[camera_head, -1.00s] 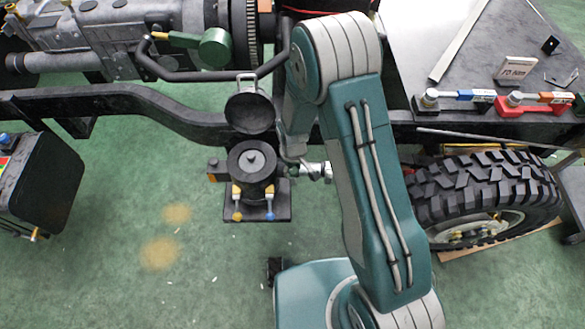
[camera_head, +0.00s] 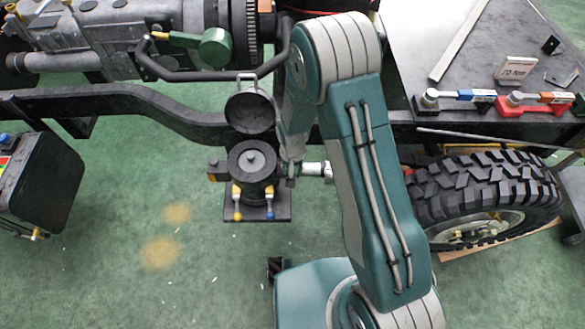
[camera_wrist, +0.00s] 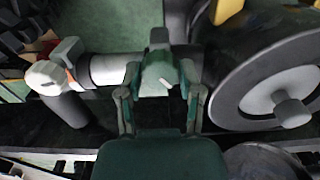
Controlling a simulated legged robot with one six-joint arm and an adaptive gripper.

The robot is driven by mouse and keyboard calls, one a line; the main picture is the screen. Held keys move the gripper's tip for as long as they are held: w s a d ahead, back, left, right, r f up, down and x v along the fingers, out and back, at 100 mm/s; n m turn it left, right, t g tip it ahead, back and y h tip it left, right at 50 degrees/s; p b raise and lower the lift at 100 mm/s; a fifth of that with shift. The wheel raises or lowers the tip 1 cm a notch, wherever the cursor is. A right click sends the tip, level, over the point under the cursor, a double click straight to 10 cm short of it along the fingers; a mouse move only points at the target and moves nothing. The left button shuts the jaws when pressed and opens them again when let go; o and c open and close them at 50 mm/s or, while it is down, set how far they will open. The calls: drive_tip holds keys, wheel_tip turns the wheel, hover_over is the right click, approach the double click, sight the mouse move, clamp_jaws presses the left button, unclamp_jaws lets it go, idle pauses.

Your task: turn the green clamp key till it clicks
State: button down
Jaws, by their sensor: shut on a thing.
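The green clamp key (camera_wrist: 157,78), with a small white mark, sits beside the black round canister in the middle of the wrist view. My gripper (camera_wrist: 160,92) is shut on the key, one finger on each side of it. In the head view my gripper (camera_head: 290,172) is at the right side of the black canister (camera_head: 253,162), partly hidden by my arm. The key cannot be made out there.
A silver cylinder (camera_wrist: 108,70) lies left of the key in the wrist view. A black frame rail (camera_head: 130,98) runs behind, with a green-ended handle (camera_head: 215,47) above.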

drive_tip(key=shift+s+f+m, duration=0.1)
drive_tip(key=shift+s+m, duration=0.05)
drive_tip(key=shift+m, duration=0.15)
drive_tip(key=shift+c, duration=1.3)
unclamp_jaws()
drive_tip(key=shift+a, duration=0.1)
wheel_tip(320, 180, up, 12)
